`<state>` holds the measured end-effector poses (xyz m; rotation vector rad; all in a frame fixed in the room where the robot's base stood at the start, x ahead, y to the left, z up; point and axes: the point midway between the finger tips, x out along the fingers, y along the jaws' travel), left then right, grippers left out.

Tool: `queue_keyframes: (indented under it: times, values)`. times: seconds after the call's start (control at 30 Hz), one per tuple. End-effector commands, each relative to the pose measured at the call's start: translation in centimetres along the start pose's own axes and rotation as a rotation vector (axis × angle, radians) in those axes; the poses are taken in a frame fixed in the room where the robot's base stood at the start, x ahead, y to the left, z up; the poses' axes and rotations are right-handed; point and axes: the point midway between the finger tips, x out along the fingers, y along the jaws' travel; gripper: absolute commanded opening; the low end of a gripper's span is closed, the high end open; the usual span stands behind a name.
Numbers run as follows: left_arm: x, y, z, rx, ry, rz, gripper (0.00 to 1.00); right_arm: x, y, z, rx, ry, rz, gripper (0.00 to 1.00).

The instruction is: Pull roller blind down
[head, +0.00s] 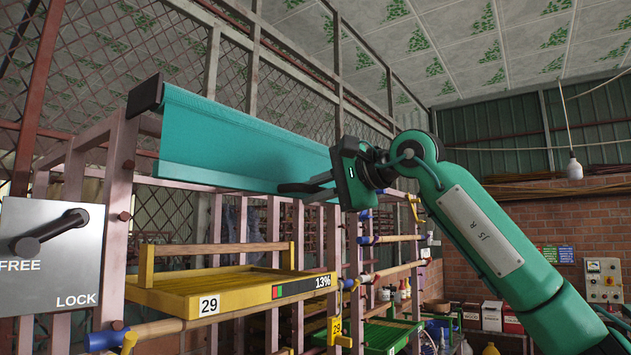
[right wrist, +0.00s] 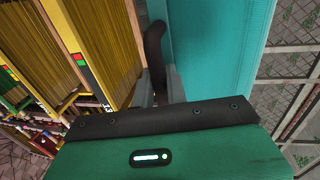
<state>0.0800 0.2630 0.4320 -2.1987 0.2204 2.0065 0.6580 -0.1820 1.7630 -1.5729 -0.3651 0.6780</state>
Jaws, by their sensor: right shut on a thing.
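The teal roller blind (head: 235,140) hangs from a roller with a black end bracket (head: 145,95) at the top of the pink rack. Only a short length of cloth shows, ending in a teal bottom bar (head: 215,178). My right gripper (head: 305,187) is at the right part of this lower edge, shut on a dark curved pull handle (right wrist: 153,48). In the right wrist view the handle is between the fingers (right wrist: 160,88), with the blind cloth (right wrist: 215,55) beside it. My left gripper is not in view.
A panel marked FREE and LOCK (head: 50,260) with a black lever (head: 50,232) stands at far left. Below the blind is a yellow tray (head: 190,290) numbered 29, reading 13%. Yellow racks (right wrist: 95,40) fill the wrist view's left. A green tray (head: 385,335) sits lower right.

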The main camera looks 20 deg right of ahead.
Motion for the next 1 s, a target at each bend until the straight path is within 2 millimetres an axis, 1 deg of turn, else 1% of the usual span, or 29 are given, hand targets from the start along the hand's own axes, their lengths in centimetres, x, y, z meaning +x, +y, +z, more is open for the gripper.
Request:
queue_keyframes:
  times: [0.03, 0.1, 0.3, 0.5, 0.6, 0.7, 0.83, 1.0]
  values:
    - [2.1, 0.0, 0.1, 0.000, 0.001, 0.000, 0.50, 0.7, 2.8, -0.1, 0.000, 0.000, 0.005, 0.00]
    - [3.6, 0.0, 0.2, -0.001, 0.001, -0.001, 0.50, 1.1, 5.0, -0.1, 0.000, 0.000, 0.004, 0.00]
    - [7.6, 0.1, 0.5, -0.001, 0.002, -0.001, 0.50, 2.4, 11.0, -0.1, 0.000, 0.001, 0.005, 0.00]
    - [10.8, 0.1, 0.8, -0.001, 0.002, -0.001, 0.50, 3.4, 15.9, 0.0, 0.001, 0.000, 0.004, 0.00]
    - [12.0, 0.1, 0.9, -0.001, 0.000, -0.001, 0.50, 3.8, 17.8, 0.0, 0.000, 0.001, 0.003, 0.00]
    - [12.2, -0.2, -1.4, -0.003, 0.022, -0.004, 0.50, 4.1, 19.2, 0.0, 0.001, 0.001, 0.004, 0.00]
    - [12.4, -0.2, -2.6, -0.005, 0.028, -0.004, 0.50, 4.3, 20.4, 0.0, 0.000, 0.000, 0.003, 0.00]
    - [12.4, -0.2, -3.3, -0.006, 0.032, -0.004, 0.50, 4.4, 20.9, 0.0, 0.001, 0.000, 0.003, 0.00]
